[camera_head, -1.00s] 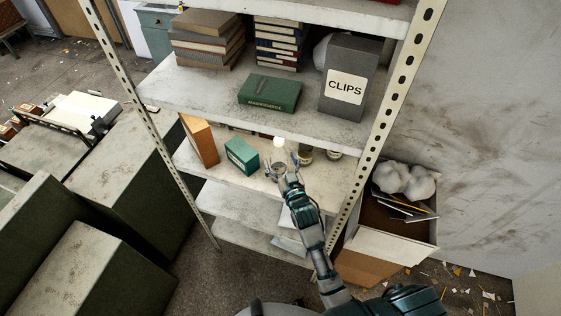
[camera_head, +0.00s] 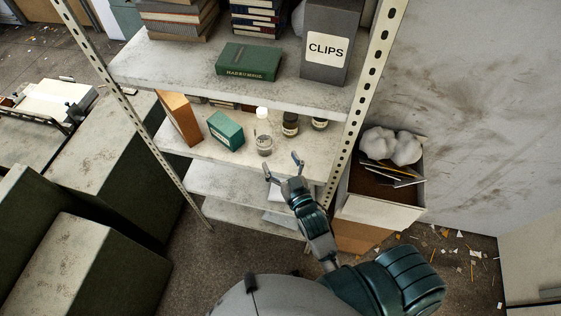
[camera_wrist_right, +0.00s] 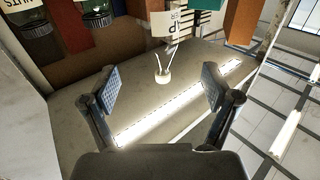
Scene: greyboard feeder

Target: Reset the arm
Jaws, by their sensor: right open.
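My right gripper (camera_head: 282,167) is open and empty, just in front of the edge of the middle shelf (camera_head: 185,145). My left gripper is in neither view.
A metal post (camera_head: 352,120) stands right of the gripper. An open carton (camera_head: 380,205) sits beyond it.

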